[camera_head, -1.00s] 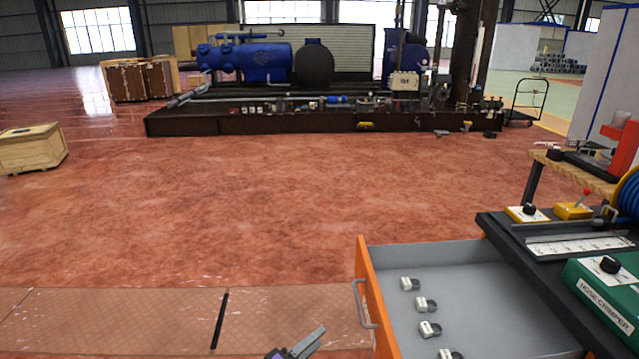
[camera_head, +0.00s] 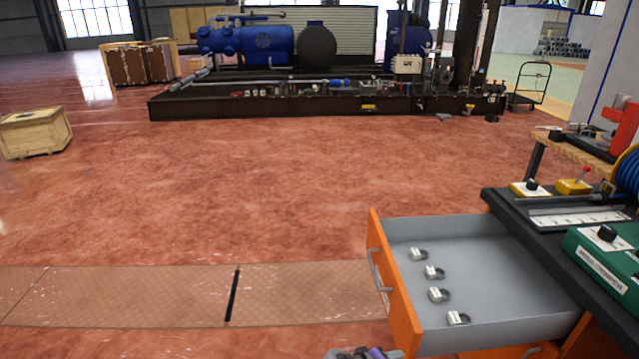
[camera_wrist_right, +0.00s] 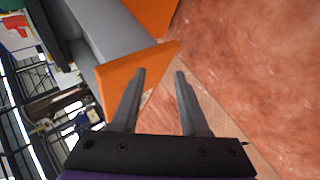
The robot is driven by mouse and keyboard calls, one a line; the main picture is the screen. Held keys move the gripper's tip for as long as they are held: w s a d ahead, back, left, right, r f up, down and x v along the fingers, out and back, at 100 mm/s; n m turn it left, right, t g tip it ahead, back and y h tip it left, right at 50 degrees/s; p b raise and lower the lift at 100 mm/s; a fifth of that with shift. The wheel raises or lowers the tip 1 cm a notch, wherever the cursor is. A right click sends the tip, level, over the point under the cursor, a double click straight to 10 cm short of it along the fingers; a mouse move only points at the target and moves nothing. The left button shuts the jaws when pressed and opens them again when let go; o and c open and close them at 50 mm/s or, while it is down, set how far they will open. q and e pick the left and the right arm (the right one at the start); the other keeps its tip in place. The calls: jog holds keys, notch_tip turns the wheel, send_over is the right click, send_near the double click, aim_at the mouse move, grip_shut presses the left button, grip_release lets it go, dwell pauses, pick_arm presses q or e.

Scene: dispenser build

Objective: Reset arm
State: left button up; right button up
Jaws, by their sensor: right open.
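My right gripper (camera_wrist_right: 160,72) shows in the right wrist view with its two fingers apart and nothing between them. It is near the orange drawer front (camera_wrist_right: 118,80); whether a finger touches it I cannot tell. In the head view, only a small grey and purple part of my arm shows at the bottom edge. My left gripper is not in view.
The orange-fronted drawer (camera_head: 392,275) stands open at the lower right, with several small metal clamps (camera_head: 434,272) inside. A wooden crate (camera_head: 35,133) stands at left. Open red floor fills the middle.

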jog(key=s+d+f+m+g+y, duration=0.1)
jog(key=s+d+f+m+y, duration=0.2)
jog(key=s, duration=0.7)
jog(key=s+f+m+g+y, duration=0.1)
jog(key=s+m+y, duration=0.25)
jog(key=s, duration=0.65)
pick_arm(q)
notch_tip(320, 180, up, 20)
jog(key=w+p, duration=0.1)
jog(key=p, duration=1.7)
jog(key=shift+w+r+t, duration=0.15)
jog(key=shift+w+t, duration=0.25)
pick_arm(e)
notch_tip(320, 180, up, 21)
jog(key=w+t, duration=0.1)
jog(key=shift+w+n+y, duration=0.15)
jog(key=shift+n+y, duration=0.2)
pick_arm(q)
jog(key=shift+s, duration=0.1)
pick_arm(e)
jog(key=shift+f, duration=0.1)
